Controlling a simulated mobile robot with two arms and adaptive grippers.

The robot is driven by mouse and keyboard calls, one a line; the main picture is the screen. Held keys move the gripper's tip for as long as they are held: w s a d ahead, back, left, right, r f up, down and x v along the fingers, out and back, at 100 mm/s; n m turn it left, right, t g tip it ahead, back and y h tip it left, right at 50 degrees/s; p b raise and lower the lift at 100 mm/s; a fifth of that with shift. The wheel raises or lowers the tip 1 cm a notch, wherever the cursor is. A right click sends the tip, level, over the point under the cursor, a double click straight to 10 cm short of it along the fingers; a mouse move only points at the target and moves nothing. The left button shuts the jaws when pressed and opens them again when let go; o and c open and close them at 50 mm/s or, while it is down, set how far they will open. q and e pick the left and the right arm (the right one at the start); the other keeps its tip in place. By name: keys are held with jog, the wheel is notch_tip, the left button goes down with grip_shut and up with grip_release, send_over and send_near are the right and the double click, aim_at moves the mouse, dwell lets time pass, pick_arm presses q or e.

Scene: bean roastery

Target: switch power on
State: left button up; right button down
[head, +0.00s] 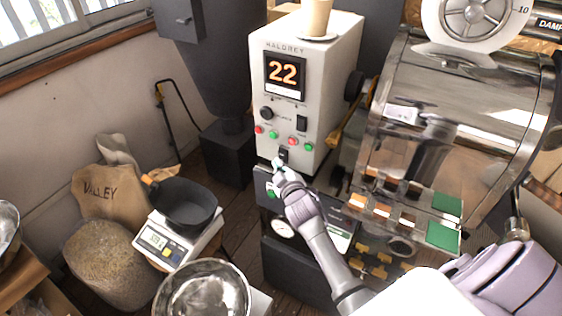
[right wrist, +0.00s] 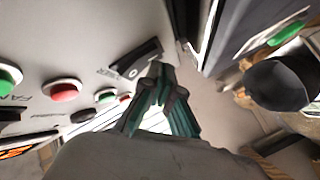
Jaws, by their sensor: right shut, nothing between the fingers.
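A pale control box (head: 338,60) marked HALDREY shows 22 on its lit display (head: 284,72). Low on its front is a black rocker switch (head: 284,154). In the right wrist view a black rocker with I and O marks (right wrist: 132,66) lies just left of the fingertips. My right gripper (head: 278,164) is shut and empty, its fingertips at the box's lower front, right by the switch. The wrist view shows the closed greenish fingers (right wrist: 160,72) beside the rocker; I cannot tell whether they touch it. My left gripper is out of view.
Red and green buttons (head: 293,141), a black knob (head: 267,113) and another black rocker (head: 302,123) sit above. A cup (head: 316,18) stands on the box. The roaster drum (head: 460,100) is at right. A scale (head: 160,244) with a black pan (head: 186,203) stands left.

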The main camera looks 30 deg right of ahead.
jog(key=shift+s+a, duration=0.4)
jog(key=shift+a, duration=0.25)
jog(key=shift+p, duration=0.3)
jog(key=a, duration=0.1)
jog(key=s+a, duration=0.1)
jog(key=a, duration=0.1)
jog(key=s+a+p, duration=0.1)
jog(key=shift+s+a+r, duration=0.15)
jog(key=shift+s+r, duration=0.1)
jog(key=shift+r, duration=0.1)
